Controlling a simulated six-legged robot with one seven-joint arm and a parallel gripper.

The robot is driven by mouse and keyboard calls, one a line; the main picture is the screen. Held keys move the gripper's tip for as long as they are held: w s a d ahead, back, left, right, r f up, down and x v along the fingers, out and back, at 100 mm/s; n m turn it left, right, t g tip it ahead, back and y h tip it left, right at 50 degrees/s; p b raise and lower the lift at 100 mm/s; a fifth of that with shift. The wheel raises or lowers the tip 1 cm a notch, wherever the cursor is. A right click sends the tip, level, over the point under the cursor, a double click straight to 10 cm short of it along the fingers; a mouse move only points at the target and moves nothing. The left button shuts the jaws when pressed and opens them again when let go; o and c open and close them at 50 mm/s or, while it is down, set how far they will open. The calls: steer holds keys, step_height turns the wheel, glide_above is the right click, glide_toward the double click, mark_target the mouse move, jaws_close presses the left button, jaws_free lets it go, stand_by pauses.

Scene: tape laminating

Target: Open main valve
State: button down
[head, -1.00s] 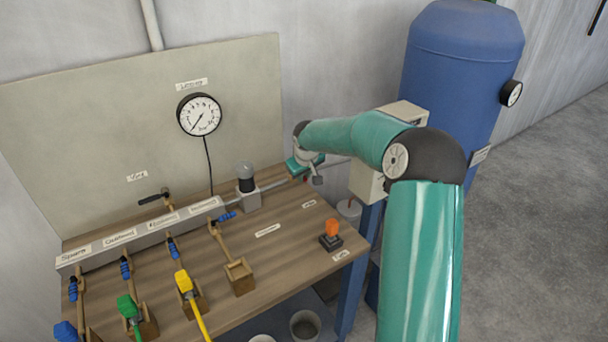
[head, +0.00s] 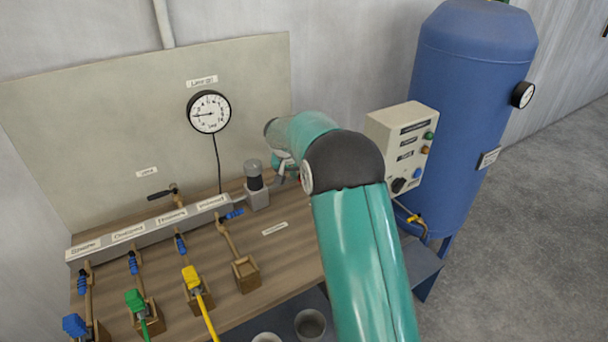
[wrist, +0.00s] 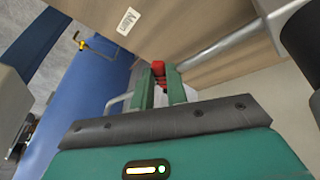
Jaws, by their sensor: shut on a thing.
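In the wrist view a red handle (wrist: 158,69) shows between the two green fingers of my gripper (wrist: 162,90), and the jaws are closed on it. It appears to be the main valve's handle, beside a grey pipe (wrist: 220,40) along the wooden board. A small white label (wrist: 128,20) is on the board nearby. In the head view my arm hides the handle and most of my gripper. The round pressure gauge (head: 208,111) on the back panel has its needle pointing left.
A control box (head: 400,145) and a blue tank (head: 470,100) are to the right. Several small valves with blue handles line the manifold (head: 150,228). A green connector (head: 136,300) and a yellow one (head: 191,278) sit in front.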

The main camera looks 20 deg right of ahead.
steer(key=shift+w+a+m+g+h, duration=0.15)
steer(key=shift+w+a+m+g, duration=0.15)
steer(key=shift+m, duration=0.4)
steer(key=shift+w+a+m+g+h, duration=0.2)
steer(key=shift+a+m, duration=0.15)
steer(key=shift+m, duration=0.35)
steer(key=c, duration=1.4)
jaws_free()
steer(key=v, duration=1.3)
steer(key=shift+a+r, duration=0.15)
steer(key=shift+r, duration=0.25)
